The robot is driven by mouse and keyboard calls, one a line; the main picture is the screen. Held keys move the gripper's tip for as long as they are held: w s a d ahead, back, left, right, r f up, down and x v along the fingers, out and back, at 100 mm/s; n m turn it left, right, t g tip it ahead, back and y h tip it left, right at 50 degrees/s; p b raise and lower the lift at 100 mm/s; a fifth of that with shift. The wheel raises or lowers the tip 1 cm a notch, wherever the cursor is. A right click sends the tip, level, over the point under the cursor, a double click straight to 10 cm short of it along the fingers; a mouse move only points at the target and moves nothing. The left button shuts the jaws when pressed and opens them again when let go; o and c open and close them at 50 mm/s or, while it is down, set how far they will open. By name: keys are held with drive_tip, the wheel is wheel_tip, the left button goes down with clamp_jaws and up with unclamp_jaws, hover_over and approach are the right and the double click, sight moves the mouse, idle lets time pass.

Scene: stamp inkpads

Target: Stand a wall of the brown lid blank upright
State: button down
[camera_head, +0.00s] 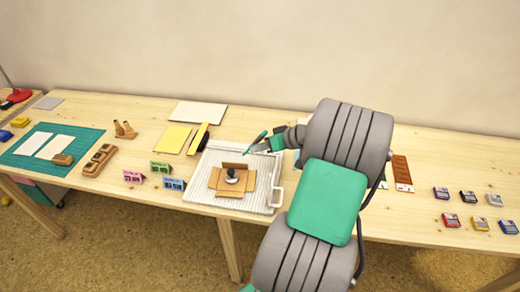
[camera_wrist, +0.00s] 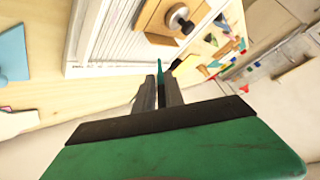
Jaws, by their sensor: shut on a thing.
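The brown lid blank (camera_head: 230,192) lies on a white ribbed board (camera_head: 202,178), with its walls around the middle; I cannot tell surely which walls stand upright. A dark-knobbed weight (camera_head: 232,177) sits in its middle. In the wrist view the blank (camera_wrist: 153,17) and weight (camera_wrist: 181,21) show at the top, partly cut off. My gripper (camera_head: 268,143) is above the far right part of the board, apart from the blank. It is shut on a slim teal tool (camera_wrist: 160,68), which points out from between the fingertips and also shows in the head view (camera_head: 256,138).
Pink, green and blue small cards (camera_head: 173,184) stand left of the board. Yellow and pale sheets (camera_head: 173,138) lie behind it. A wooden holder (camera_head: 98,162) and green cutting mat (camera_head: 30,162) are at the left. Several small inkpads (camera_head: 467,197) lie at the right.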

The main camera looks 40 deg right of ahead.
drive_tip(key=r+p, duration=0.2)
drive_tip(key=r, duration=0.1)
drive_tip(key=r+p, duration=0.1)
drive_tip(key=r, duration=0.1)
drive_tip(key=shift+w+d, duration=0.2)
drive_tip(key=shift+d, duration=0.05)
drive_tip(key=shift+a+r, duration=0.1)
idle(0.9)
